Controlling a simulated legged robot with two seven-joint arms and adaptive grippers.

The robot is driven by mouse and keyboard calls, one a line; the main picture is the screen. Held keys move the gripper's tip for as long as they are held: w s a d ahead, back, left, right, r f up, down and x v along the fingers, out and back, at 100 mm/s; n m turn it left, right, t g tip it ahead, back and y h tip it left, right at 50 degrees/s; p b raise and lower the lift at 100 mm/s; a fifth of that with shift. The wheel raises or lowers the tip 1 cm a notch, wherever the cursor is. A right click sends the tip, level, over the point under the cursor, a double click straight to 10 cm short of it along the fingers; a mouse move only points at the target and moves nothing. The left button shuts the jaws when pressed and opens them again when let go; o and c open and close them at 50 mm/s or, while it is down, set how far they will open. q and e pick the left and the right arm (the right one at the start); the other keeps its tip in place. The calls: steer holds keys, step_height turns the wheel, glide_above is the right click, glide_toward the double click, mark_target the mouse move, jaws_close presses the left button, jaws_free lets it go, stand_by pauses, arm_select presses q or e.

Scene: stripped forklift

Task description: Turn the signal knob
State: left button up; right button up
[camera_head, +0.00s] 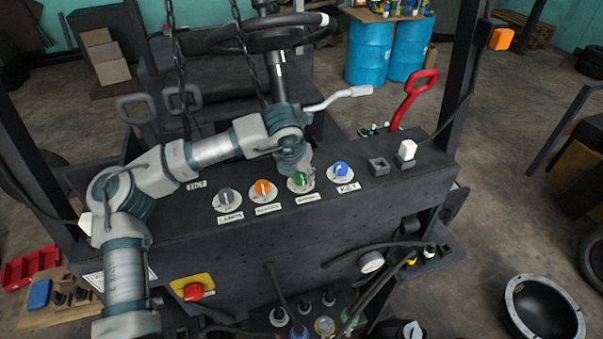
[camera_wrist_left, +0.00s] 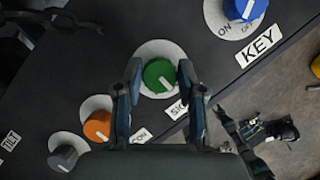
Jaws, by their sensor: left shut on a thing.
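The signal knob is green with a white pointer line. It shows in the left wrist view (camera_wrist_left: 160,75) on a white round dial, its label partly hidden and starting with "SIG". In the head view the green knob (camera_head: 300,180) is third from the left in a row on the dark panel. My left gripper (camera_wrist_left: 160,71) is shut on it, one finger on each side. It also shows in the head view (camera_head: 297,166), reaching down from above. The pointer slants toward the lower right in the wrist view. My right gripper is not in view.
The orange knob (camera_head: 263,188) and blue KEY knob (camera_head: 341,169) flank the green one. A grey knob (camera_head: 226,197) is further left. A white lever (camera_head: 338,98) and hanging chains (camera_head: 247,60) stand behind the panel. A red handle (camera_head: 412,97) rises at the right.

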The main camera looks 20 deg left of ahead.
arm_select(q)
steer(key=shift+f+n+b, duration=0.3)
steer(key=shift+f+b, duration=0.1)
steer(key=shift+b, duration=0.2)
steer(key=n+y+b, duration=0.1)
steer(key=n+b, duration=0.2)
steer(key=b, duration=0.1)
steer(key=shift+s+d+f+n+y, duration=0.1)
steer(key=shift+d+n+y, duration=0.05)
steer(key=shift+n+y, duration=0.25)
steer(key=n+y+b, duration=0.1)
steer(key=n+b, duration=0.1)
steer(key=n, duration=0.1)
steer(key=shift+r+g, duration=0.2)
steer(key=shift+g, duration=0.2)
steer(key=shift+n, duration=0.5)
steer(key=shift+y, duration=0.3)
steer(key=shift+r, duration=0.1)
